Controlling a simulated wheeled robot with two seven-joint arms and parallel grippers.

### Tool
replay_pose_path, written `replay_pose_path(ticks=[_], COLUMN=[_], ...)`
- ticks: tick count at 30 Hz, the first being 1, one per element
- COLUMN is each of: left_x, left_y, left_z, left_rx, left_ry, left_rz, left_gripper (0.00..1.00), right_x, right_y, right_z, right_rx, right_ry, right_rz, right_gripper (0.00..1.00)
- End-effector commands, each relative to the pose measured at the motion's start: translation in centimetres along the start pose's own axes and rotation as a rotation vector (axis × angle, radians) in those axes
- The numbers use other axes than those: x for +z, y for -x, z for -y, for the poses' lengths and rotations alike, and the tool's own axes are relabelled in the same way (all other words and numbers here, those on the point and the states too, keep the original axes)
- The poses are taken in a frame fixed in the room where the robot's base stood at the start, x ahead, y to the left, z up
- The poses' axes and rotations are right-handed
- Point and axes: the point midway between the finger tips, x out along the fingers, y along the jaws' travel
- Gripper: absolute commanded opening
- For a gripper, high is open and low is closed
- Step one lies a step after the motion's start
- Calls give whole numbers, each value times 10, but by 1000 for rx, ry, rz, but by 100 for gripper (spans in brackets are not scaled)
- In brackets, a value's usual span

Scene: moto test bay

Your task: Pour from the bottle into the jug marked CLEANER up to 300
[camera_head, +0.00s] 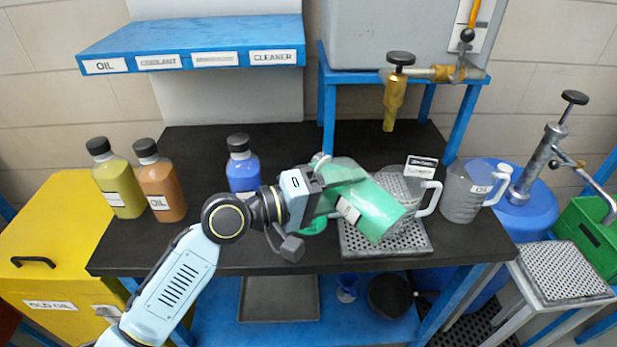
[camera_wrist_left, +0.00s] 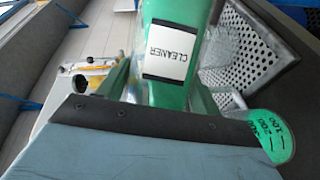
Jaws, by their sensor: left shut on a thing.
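My left gripper (camera_head: 325,192) is shut on the green bottle (camera_head: 375,212), whose label reads CLEANER in the left wrist view (camera_wrist_left: 168,55). The bottle is strongly tilted, broad base toward the lower right; its mouth is hidden. A clear jug (camera_head: 313,227) with green liquid stands behind and below the gripper, mostly covered. In the left wrist view the jug (camera_wrist_left: 272,138) shows green with scale marks 100, 200 and apparently 300. I cannot read the exact level, the jug's name, or whether liquid is flowing. My right gripper is not in view.
A perforated tray (camera_head: 385,243) carries another clear jug (camera_head: 432,205) just behind the bottle. The OIL jug (camera_head: 462,195) stands to its right. A blue bottle (camera_head: 242,165), an orange one (camera_head: 162,185) and a yellow-green one (camera_head: 118,185) stand left. A brass tap (camera_head: 393,100) hangs above.

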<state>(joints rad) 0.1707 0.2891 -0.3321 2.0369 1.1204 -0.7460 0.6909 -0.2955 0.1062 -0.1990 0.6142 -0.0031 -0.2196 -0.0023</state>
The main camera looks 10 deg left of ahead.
Motion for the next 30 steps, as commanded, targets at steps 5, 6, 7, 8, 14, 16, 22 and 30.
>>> replay_pose_path(ticks=[5,6,7,8,14,16,22,30], left_x=[-2,-2,-2,-2,-2,-3,-3,-4], left_y=[0,0,0,0,1,1,1,1], left_z=[-2,-2,-2,-2,-3,-3,-3,-4], left_rx=[7,7,7,8,10,11,14,17], left_ry=[5,6,7,8,14,16,22,31], left_rz=[-2,-3,-3,-3,-3,-3,-2,-3], left_gripper=[24,24,24,24,24,24,24,24], right_x=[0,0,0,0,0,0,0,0], right_y=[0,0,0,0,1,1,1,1], right_z=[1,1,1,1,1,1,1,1], right_rx=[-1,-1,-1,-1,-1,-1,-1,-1], right_ry=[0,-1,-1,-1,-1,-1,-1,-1], right_rz=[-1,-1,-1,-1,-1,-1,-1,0], right_gripper=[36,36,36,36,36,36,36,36])
